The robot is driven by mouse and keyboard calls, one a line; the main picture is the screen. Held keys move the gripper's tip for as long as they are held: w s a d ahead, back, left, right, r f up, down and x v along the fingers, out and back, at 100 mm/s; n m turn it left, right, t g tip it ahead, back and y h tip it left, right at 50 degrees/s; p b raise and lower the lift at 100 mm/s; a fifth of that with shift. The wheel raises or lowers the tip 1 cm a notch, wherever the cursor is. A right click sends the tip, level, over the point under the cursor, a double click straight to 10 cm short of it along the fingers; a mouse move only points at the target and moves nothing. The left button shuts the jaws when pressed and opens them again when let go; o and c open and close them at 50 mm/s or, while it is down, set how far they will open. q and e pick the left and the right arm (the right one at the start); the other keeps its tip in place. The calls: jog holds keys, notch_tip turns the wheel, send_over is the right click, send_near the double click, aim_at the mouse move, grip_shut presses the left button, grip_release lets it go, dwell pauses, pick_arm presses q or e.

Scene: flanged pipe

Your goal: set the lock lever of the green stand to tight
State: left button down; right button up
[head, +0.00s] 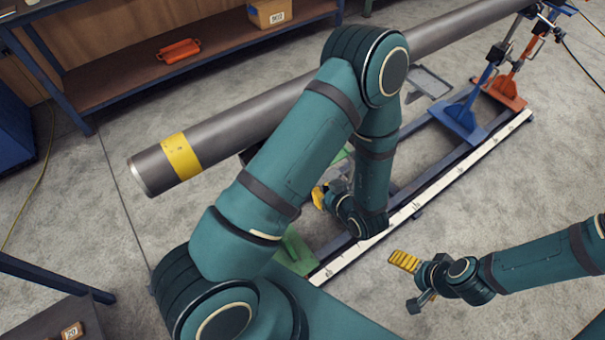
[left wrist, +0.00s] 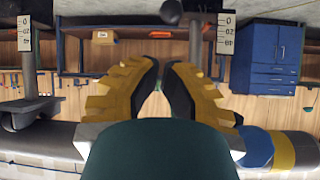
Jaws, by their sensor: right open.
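The green stand shows in the head view as a green foot (head: 294,252) on the floor frame, below the near part of the pipe. My left arm covers most of this stand, and its lock lever cannot be made out there. My left gripper (head: 319,196) is beside the stand under the pipe, mostly hidden by my arm. In the left wrist view its yellow fingers (left wrist: 161,64) nearly meet at the tips, with nothing seen between them. A dark round knob (left wrist: 171,11) is beyond the tips; whether it belongs to the lever is unclear. My right gripper (head: 411,282) is open and empty.
The grey pipe (head: 235,120) with a yellow band crosses above the frame. A blue stand (head: 462,115) and an orange stand (head: 505,92) are farther along. A white scale (head: 430,197) runs along the rail. A shelf bench (head: 120,85) stands behind. Floor around my right gripper is clear.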

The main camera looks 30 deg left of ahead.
jog(key=shift+a, duration=0.1)
pick_arm(q)
jog(key=shift+a, duration=0.1)
dwell(0.3)
jog(key=b+x, duration=0.2)
jog(key=x, duration=0.8)
pick_arm(e)
jog(key=shift+w+f, duration=0.25)
jog(key=shift+f, duration=0.8)
pick_arm(q)
jog(key=shift+d+f, duration=0.1)
jog(key=shift+d, duration=0.1)
